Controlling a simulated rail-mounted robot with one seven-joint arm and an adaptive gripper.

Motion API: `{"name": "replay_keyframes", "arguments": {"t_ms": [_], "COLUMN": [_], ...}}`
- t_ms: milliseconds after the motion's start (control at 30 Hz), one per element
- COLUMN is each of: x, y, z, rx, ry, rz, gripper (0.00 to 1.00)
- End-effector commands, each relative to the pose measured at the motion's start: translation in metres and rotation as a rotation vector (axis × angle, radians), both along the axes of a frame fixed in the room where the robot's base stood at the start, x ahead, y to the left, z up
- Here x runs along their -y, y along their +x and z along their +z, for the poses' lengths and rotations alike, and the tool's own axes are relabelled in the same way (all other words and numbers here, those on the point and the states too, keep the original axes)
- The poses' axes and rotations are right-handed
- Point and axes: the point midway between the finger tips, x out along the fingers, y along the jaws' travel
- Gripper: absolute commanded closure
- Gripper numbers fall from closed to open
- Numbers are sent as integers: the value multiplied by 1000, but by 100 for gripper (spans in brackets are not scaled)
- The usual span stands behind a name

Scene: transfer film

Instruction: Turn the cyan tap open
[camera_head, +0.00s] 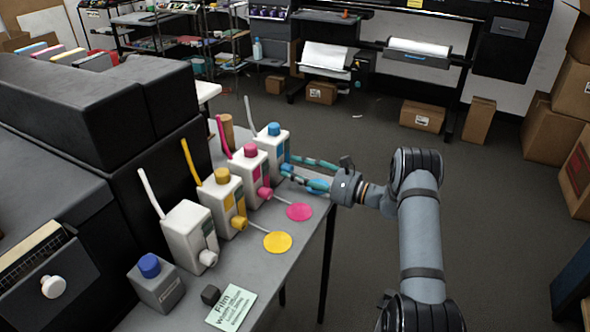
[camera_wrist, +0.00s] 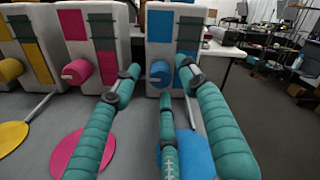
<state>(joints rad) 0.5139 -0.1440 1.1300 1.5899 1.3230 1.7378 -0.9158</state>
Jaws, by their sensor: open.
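The cyan tap (camera_wrist: 160,72) is a round blue knob low on the front of a white bottle with a cyan cap (camera_head: 273,129). This bottle (camera_head: 271,146) is the farthest in the row on the table. My three-fingered gripper (camera_wrist: 160,80) is open and empty, facing the tap. In the wrist view two fingers lie to the left and right of the tap and one comes in from below; I cannot tell whether any touches it. In the head view my gripper (camera_head: 291,170) reaches in from the right, its fingers hiding most of the tap.
A magenta tap (camera_head: 265,194) and a yellow tap (camera_head: 240,223) sit on neighbouring bottles to the left, with magenta (camera_head: 299,212) and yellow (camera_head: 278,242) discs before them. A cyan disc (camera_wrist: 197,150) lies below my fingers. A dark machine (camera_head: 150,130) stands behind. The floor right of the table is clear.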

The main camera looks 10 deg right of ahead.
Motion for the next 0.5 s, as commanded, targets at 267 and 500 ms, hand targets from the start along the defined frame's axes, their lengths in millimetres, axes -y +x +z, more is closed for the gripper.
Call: {"name": "replay_keyframes", "arguments": {"t_ms": [267,500], "x": [-4,-4], "y": [4,3], "z": [0,0], "rx": [0,0], "ry": [0,0], "rz": [-1,-1], "gripper": [57,66]}}
